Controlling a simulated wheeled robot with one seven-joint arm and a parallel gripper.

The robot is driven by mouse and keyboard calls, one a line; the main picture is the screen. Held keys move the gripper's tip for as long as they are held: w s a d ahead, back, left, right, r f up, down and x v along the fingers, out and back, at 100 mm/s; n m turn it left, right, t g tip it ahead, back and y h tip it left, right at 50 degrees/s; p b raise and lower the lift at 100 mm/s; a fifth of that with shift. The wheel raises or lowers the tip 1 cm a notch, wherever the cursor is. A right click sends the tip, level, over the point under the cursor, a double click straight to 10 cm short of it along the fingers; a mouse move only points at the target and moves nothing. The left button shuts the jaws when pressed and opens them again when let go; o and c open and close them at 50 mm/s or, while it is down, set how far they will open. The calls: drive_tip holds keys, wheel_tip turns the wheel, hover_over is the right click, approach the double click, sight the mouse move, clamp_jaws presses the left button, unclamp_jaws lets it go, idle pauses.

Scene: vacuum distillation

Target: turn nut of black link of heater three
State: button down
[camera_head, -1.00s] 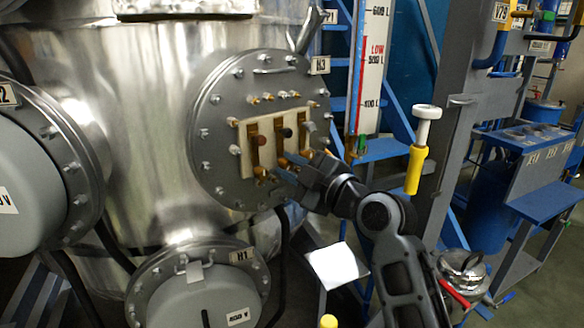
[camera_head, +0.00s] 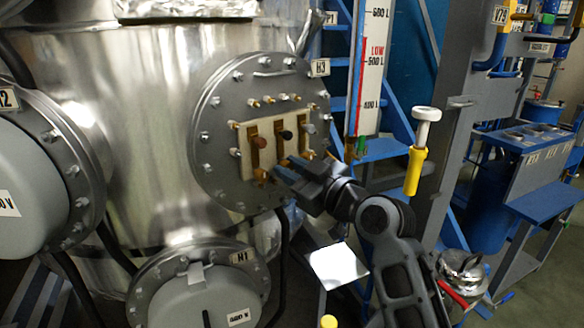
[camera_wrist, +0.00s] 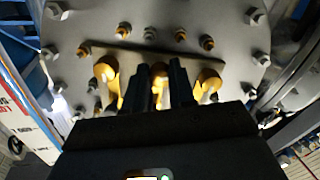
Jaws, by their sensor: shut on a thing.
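Heater three is the round grey flange (camera_head: 222,168) marked H3, on the metal vessel. My gripper (camera_head: 281,170) reaches in from the lower right to the link's lower end. In the wrist view my two dark fingers (camera_wrist: 162,85) stand on either side of the middle brass nut (camera_wrist: 160,72) and are shut on it. The fingers partly hide the nut and link.
Other brass nuts (camera_wrist: 107,70) (camera_wrist: 208,78) sit close on both sides of my fingers. Bolts ring the flange. Heater H1 (camera_head: 205,290) is below and another heater (camera_head: 30,165) is at left. A yellow-handled tool (camera_head: 415,165) shows right of my arm.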

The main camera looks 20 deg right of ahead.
drive_tip(key=m+p, duration=0.2)
drive_tip(key=m, duration=0.3)
drive_tip(key=shift+m, duration=0.3)
drive_tip(key=m+p, duration=0.3)
drive_tip(key=m, duration=0.2)
drive_tip(key=shift+r+m, duration=0.1)
drive_tip(key=shift+m, duration=0.2)
drive_tip(key=m+p, duration=0.3)
drive_tip(key=m, duration=0.2)
drive_tip(key=shift+m+p, duration=1.45)
drive_tip(key=shift+m, duration=0.95)
drive_tip(key=c, duration=0.9)
unclamp_jaws()
drive_tip(key=shift+c, duration=0.2)
